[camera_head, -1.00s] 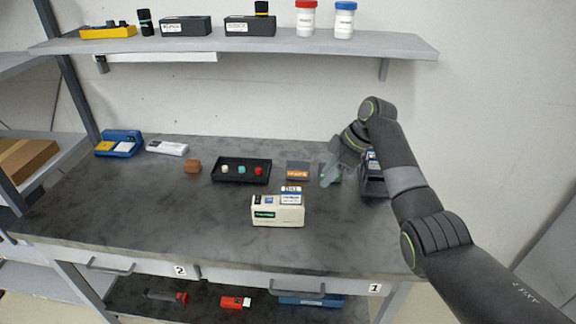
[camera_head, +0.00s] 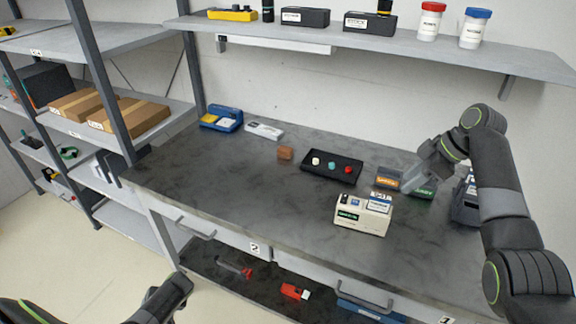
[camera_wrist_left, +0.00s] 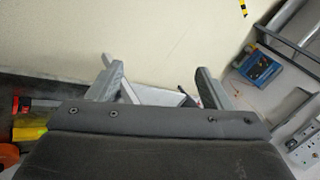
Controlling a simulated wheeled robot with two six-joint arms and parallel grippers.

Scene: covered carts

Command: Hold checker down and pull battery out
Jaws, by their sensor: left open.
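A small white boxy device, likely the checker (camera_head: 360,219), stands on the dark tabletop right of centre in the head view. It has a green label in front and a white part with a blue label (camera_head: 379,204) on top, possibly the battery; I cannot tell. My right gripper (camera_head: 411,184) is behind and to the right of the device, apart from it, by an orange-labelled box and a dark green box. Its jaw opening is unclear. My left gripper (camera_wrist_left: 157,82) is open in the left wrist view, with nothing gripped, away from the device.
A black tray (camera_head: 331,168) with several coloured knobs, a brown block (camera_head: 285,153) and a blue case (camera_head: 221,119) are on the table. A dark device (camera_head: 466,203) stands at the right. A wall shelf (camera_head: 400,45) hangs above. The table's front left is clear.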

